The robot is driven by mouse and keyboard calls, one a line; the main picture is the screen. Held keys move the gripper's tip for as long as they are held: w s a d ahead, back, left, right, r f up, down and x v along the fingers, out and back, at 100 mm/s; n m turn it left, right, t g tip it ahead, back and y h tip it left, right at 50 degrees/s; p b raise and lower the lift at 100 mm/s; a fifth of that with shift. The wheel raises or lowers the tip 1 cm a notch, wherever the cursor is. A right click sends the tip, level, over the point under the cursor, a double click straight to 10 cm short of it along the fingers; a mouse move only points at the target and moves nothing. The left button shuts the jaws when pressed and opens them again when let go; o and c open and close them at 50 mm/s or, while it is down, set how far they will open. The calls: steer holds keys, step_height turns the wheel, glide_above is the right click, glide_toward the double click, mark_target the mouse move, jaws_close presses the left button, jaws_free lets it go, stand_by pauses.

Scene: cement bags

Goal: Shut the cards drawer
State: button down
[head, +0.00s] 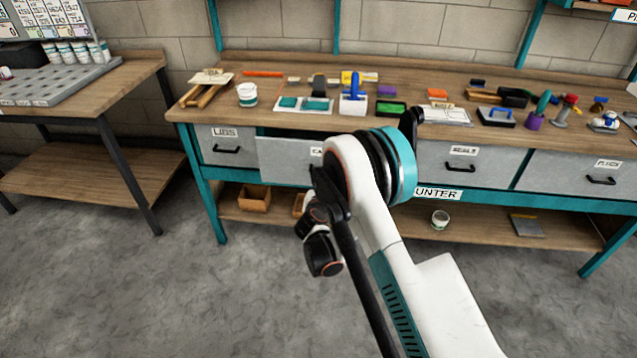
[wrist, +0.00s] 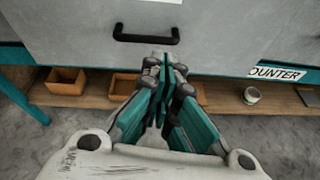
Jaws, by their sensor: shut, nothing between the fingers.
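The cards drawer (head: 283,157) is the second from the left under the bench, and its label is partly hidden by my arm. Its grey front stands out from the bench, with a dark gap above it, so it is partly open. In the wrist view the grey drawer front (wrist: 70,38) fills the top, with its black handle (wrist: 148,34) near the middle. My gripper (wrist: 163,62) is shut and empty, its fingertips just below the handle and close to the front. I cannot tell whether they touch it. In the head view my arm hides the fingers.
The lids drawer (head: 226,146) to the left and two drawers (head: 460,168) to the right look closed. Tools and tubs lie along the benchtop (head: 420,75). A wooden box (head: 254,198) and a small tub (head: 440,219) sit on the lower shelf. The floor in front is clear.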

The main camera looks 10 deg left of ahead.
step_height(320, 180, down, 4)
steer(key=s+a+n, duration=0.2)
steer(key=a+r+b+x, duration=0.1)
steer(key=b+x, duration=0.4)
steer(key=x, duration=0.9)
steer(key=shift+w+r, duration=0.35)
steer(key=shift+w, duration=0.05)
